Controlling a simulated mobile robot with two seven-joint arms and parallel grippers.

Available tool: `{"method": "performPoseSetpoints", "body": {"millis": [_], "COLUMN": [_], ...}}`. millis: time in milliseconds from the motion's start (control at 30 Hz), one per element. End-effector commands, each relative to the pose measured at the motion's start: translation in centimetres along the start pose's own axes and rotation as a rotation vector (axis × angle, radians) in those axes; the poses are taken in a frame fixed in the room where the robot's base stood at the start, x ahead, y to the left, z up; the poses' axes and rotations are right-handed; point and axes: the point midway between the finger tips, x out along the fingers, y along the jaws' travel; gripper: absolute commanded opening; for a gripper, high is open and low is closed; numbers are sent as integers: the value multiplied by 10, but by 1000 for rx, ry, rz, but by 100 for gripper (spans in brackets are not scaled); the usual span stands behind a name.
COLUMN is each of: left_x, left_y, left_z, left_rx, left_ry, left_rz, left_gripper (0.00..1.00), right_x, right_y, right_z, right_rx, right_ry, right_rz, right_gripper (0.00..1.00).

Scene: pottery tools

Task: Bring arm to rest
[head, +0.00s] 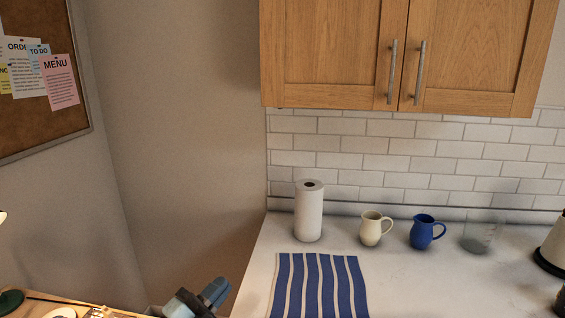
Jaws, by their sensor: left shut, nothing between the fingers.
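My left gripper (215,292) shows at the bottom edge of the head view, left of the counter's front left corner. It is dark with blue-grey fingers, and it is shut and empty. It appears apart from the things on the counter. Most of my left arm is below the picture. My right gripper and right arm are not in view.
The white counter (430,280) holds a striped cloth (327,285), a paper roll (309,212), a cream jug (371,230), a blue jug (422,232) and a clear glass vessel (480,236). Wooden cabinets (340,45) hang above. A wooden surface (35,303) is at lower left.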

Motion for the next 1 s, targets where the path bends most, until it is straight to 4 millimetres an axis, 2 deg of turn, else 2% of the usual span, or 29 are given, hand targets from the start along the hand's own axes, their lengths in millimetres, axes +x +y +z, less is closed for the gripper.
{"method": "performPoseSetpoints", "body": {"millis": [100, 167, 200, 333, 400, 500, 600, 800, 1000], "left_x": [-46, -76, -99, -173, -205, -243, -273, -318, -352], "left_y": [0, 6, 13, 42, 55, 70, 81, 94, 101], "left_z": [31, 46, 55, 66, 62, 53, 41, 15, -10], "left_rx": [-238, -351, -426, -634, -715, -805, -873, -977, -1056], "left_ry": [-351, -534, -658, -1009, -1143, -1291, -1403, -1567, -1681], "left_rz": [-79, -86, -80, -5, 47, 123, 195, 325, 442], "left_gripper": [0, 0, 0, 0, 0, 0, 0, 0, 0], "right_x": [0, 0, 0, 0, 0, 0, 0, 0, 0], "right_y": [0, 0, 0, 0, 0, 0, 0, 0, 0], "right_z": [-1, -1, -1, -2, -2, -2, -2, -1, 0], "right_rx": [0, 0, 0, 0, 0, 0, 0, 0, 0], "right_ry": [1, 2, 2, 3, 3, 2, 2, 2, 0], "right_rz": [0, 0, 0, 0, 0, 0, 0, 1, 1], "right_gripper": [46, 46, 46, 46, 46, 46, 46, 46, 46]}}
